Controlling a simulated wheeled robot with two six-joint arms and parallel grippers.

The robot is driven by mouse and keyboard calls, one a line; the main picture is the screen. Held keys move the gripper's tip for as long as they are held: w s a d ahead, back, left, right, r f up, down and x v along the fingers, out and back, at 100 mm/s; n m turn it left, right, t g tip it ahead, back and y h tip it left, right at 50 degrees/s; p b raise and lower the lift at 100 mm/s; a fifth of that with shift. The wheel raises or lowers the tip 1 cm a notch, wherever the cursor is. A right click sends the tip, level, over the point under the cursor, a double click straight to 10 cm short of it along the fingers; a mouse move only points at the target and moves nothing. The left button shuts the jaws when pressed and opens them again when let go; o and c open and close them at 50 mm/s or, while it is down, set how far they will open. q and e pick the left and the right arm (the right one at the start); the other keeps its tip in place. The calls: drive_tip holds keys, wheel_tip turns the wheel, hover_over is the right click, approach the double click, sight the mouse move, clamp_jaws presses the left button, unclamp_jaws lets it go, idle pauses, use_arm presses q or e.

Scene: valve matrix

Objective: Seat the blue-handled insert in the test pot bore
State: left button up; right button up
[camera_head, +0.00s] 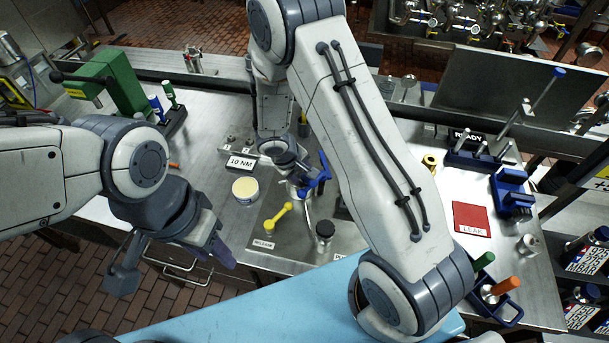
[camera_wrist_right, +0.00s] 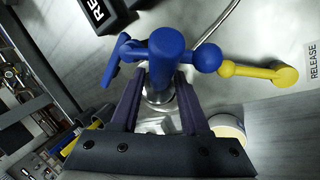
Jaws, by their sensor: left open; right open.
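The blue-handled insert (camera_head: 321,176) is upright over the steel plate in the middle of the bench, partly behind my right gripper. In the right wrist view its blue handle (camera_wrist_right: 166,50) has side arms, and a shiny metal part shows below it. My right gripper (camera_wrist_right: 160,88) is open, with one finger on each side of the handle's lower part; contact is unclear. My left gripper (camera_head: 172,266) is open and empty at the bench's front left. The test pot bore is hidden; I cannot tell whether the insert is in it.
A yellow lever (camera_head: 272,221) lies beside the insert, above the RELEASE label (camera_head: 263,244). A cream-lidded tin (camera_head: 245,190) stands to the left and a dark-capped metal cylinder (camera_head: 324,232) in front. A red mat (camera_head: 471,219) and blue fixture (camera_head: 512,192) are at right.

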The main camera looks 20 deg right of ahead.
clamp_jaws()
idle(1.4)
